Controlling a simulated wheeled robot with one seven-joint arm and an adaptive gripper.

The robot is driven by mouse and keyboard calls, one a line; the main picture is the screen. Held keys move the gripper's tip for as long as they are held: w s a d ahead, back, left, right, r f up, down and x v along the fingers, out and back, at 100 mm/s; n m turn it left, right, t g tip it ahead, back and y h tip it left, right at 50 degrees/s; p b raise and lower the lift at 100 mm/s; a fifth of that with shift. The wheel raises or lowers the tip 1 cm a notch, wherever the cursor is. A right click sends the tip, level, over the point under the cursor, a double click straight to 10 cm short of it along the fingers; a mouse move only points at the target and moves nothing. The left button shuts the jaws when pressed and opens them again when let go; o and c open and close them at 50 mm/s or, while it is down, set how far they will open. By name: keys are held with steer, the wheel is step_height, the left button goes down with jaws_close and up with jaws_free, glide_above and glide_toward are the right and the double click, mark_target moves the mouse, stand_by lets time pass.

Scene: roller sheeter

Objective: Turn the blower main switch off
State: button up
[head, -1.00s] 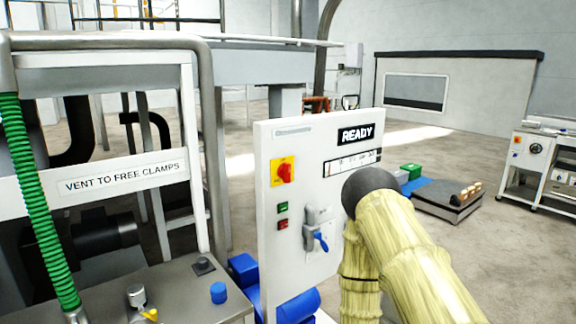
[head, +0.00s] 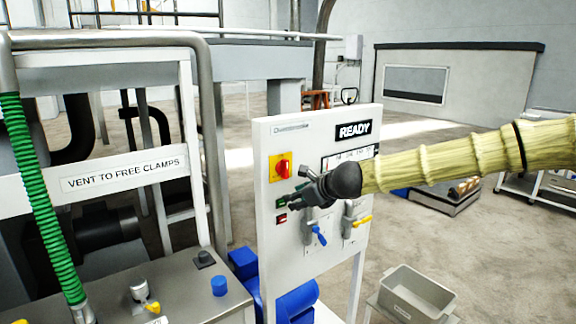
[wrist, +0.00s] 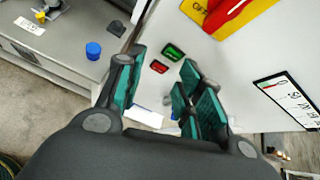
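A red rotary switch (head: 283,168) on a yellow plate sits on the upper left of the white READY panel (head: 310,260). It looks like the blower main switch, though I can read no blower label. In the wrist view the red handle (wrist: 226,10) is cut off by the top edge, with part of an OFF marking beside it; its exact setting is unclear. My gripper (head: 290,200) is in front of the panel, just below and right of the switch in the picture, apart from it. In the wrist view my gripper (wrist: 158,92) has its teal-padded fingers spread, with nothing between them.
Green (head: 281,203) and red (head: 281,218) push buttons sit below the switch. Valves with blue (head: 319,236) and yellow (head: 362,221) handles are lower on the panel. A grey bin (head: 415,292) stands at lower right. A metal bench (head: 180,290) is at lower left.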

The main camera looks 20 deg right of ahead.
mark_target(287, 162)
steer(key=w+d+r+m+t, duration=0.1)
steer(key=d+r+m+t, duration=0.15)
steer(key=r, duration=0.85)
steer(key=shift+m+g+y, duration=0.35)
steer(key=shift+y, duration=0.05)
steer(key=shift+d+p+x, duration=0.2)
steer(key=shift+p+x, duration=0.4)
steer(key=shift+x, duration=2.05)
steer(key=shift+d+p+x, duration=0.15)
steer(key=shift+p+x, duration=0.45)
steer(key=shift+x, duration=2)
steer(key=shift+w, duration=0.15)
steer(key=shift+c, duration=0.2)
jaws_close()
